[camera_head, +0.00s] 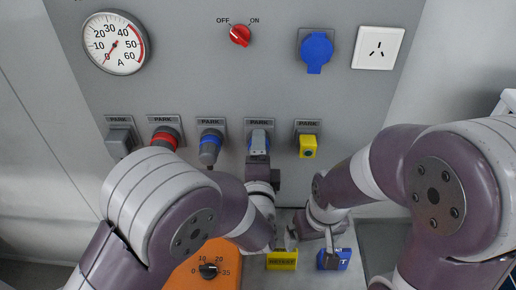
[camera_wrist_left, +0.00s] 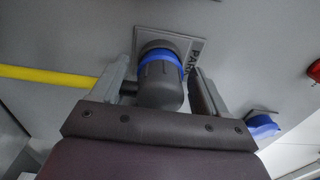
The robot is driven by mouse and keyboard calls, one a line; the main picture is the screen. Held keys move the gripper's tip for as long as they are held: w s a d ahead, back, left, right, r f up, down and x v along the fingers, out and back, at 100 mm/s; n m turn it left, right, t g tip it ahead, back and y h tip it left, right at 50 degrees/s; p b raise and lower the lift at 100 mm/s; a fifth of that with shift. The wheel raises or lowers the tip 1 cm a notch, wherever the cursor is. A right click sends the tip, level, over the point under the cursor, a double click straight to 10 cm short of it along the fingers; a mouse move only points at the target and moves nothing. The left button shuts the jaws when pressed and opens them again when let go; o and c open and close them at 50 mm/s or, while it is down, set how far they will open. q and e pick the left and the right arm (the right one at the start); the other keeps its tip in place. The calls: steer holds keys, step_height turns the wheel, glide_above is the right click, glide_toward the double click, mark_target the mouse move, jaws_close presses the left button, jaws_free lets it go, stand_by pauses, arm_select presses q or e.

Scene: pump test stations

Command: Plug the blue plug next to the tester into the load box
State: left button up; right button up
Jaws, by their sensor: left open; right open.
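A dark grey plug with a blue ring (camera_wrist_left: 160,72) sits at a PARK holder in the left wrist view. My left gripper (camera_wrist_left: 165,85) is open, with one finger on each side of this plug. In the head view my left gripper (camera_head: 258,150) is in front of the fourth PARK holder and mostly hides what is there. Another blue plug (camera_head: 210,148) hangs in the third PARK holder. My right gripper (camera_head: 311,240) is open, low by the small yellow and blue blocks. An orange box (camera_head: 205,272) with a numbered dial is partly hidden by my left arm. I cannot tell which thing is the tester.
Grey (camera_head: 121,140), red (camera_head: 165,137) and yellow (camera_head: 308,146) plugs are parked. Yellow (camera_head: 282,260) and blue (camera_head: 343,260) blocks lie low.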

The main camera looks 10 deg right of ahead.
stand_by(0.8)
arm_select(q)
jaws_close()
steer(key=s+a+p, duration=0.1)
steer(key=s+p, duration=0.1)
steer(key=s, duration=0.4)
stand_by(1.0)
steer(key=shift+a, duration=0.1)
